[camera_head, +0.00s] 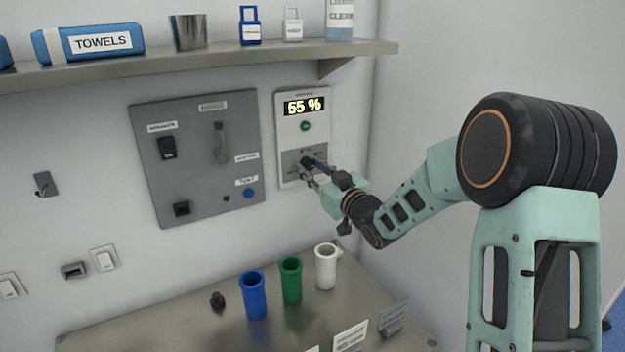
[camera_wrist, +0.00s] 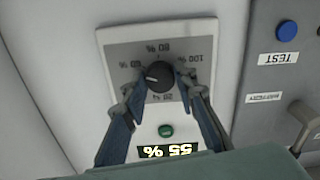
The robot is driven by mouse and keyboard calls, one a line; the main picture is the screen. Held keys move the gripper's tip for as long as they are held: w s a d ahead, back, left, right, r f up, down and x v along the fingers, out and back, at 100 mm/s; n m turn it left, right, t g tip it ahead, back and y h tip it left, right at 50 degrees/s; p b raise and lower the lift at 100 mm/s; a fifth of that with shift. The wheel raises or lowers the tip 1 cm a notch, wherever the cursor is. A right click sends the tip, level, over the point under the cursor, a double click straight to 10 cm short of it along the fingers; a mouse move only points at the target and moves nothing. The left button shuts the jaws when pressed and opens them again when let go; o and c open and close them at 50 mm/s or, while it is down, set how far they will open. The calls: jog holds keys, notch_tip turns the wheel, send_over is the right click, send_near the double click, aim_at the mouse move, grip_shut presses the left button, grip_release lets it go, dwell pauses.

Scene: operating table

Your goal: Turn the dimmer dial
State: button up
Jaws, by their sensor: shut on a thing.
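The dimmer panel (camera_head: 289,136) is a pale plate on the wall, with a lit display (camera_head: 304,106) reading 55 % and a green button (camera_head: 305,126) below it. In the wrist view, the panel appears upside down, and the black dimmer dial (camera_wrist: 160,76) sits on a grey scale marked in percent. My gripper (camera_wrist: 157,82) has one finger on each side of the dial and is shut on it.
A grey switch panel (camera_head: 190,180) with a lever and blue TEST button is left of the dimmer. A shelf (camera_head: 230,52) runs above. Blue (camera_head: 253,296), green (camera_head: 291,281) and white (camera_head: 326,267) cups stand on the metal table below.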

jog(key=n+b, duration=0.1)
jog(key=b, duration=0.2)
jog(key=n+b, duration=0.2)
jog(key=b, duration=0.1)
jog(key=n+b, duration=0.2)
jog(key=b, duration=0.1)
jog(key=shift+f, duration=0.3)
jog(key=n+b, duration=0.1)
jog(key=b, duration=0.1)
jog(key=n+b, duration=0.2)
jog(key=shift+r+n, duration=0.25)
jog(key=shift+n, duration=0.05)
jog(key=shift+r+n+b, duration=0.1)
jog(key=shift+n+b, duration=0.5)
jog(key=shift+b, duration=0.15)
jog(key=shift+r, duration=0.1)
jog(key=o, duration=1.2)
jog(key=shift+c, duration=0.2)
